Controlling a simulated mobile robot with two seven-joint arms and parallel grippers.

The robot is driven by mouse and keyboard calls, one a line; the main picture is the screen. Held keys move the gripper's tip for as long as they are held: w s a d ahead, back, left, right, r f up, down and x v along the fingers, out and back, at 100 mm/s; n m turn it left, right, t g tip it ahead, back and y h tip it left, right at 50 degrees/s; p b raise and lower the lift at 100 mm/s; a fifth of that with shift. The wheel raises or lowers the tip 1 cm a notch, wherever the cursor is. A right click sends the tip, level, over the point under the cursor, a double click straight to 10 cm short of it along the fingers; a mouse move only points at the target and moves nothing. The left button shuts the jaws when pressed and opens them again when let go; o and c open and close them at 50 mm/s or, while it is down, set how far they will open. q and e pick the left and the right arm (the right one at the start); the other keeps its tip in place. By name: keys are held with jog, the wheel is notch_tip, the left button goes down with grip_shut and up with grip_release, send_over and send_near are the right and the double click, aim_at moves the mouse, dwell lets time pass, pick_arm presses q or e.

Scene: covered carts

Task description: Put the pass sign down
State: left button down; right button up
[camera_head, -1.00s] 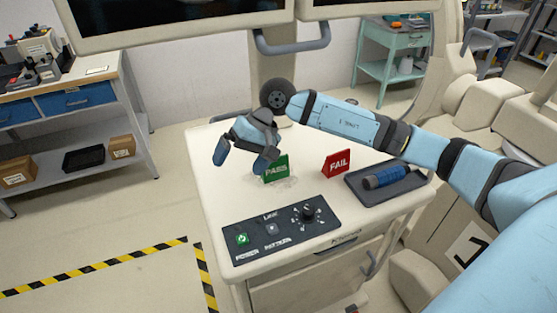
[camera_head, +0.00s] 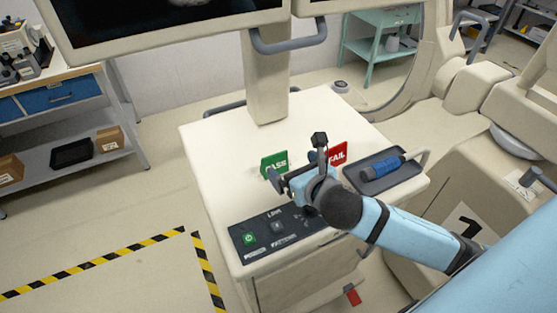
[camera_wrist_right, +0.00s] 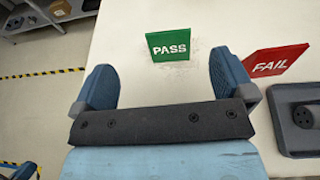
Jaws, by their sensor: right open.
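The green PASS sign (camera_head: 274,164) stands on the cream cart top (camera_head: 220,150), its face towards me. In the right wrist view the PASS sign (camera_wrist_right: 171,45) lies ahead of the fingers, clear of both. My right gripper (camera_head: 294,168) is open and empty, low over the cart on the near side of the sign. In its wrist view the two blue finger pads (camera_wrist_right: 163,78) are wide apart with bare cart top between them. My left gripper is not in view.
A red FAIL sign (camera_head: 338,154) stands right of the PASS sign, partly behind my gripper. A dark tray (camera_head: 368,187) with a blue cylinder (camera_head: 388,167) lies further right. A control panel (camera_head: 250,246) is at the front. The cart's back left is clear.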

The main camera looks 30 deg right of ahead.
aim_at(275, 160)
jog(key=shift+m+g+h, duration=0.3)
jog(key=shift+m+g, duration=0.1)
jog(key=shift+g, duration=0.1)
jog(key=x, duration=0.2)
jog(key=f+x, duration=0.1)
jog(key=x, duration=0.5)
jog(key=shift+s+d+f, duration=0.25)
jog(key=shift+s+d, duration=0.15)
jog(key=shift+w+a+f+p, duration=0.1)
jog(key=shift+w+f, duration=0.45)
jog(key=shift+w, duration=0.2)
jog(key=shift+w+f+p, duration=0.15)
jog(key=shift+w+f, duration=0.4)
jog(key=shift+w, duration=0.2)
jog(key=shift+w+f+p, duration=0.1)
jog(key=shift+w+f, duration=0.45)
jog(key=shift+w, duration=0.2)
jog(key=shift+c, duration=0.5)
jog(key=c, duration=0.8)
jog(key=shift+r, duration=0.15)
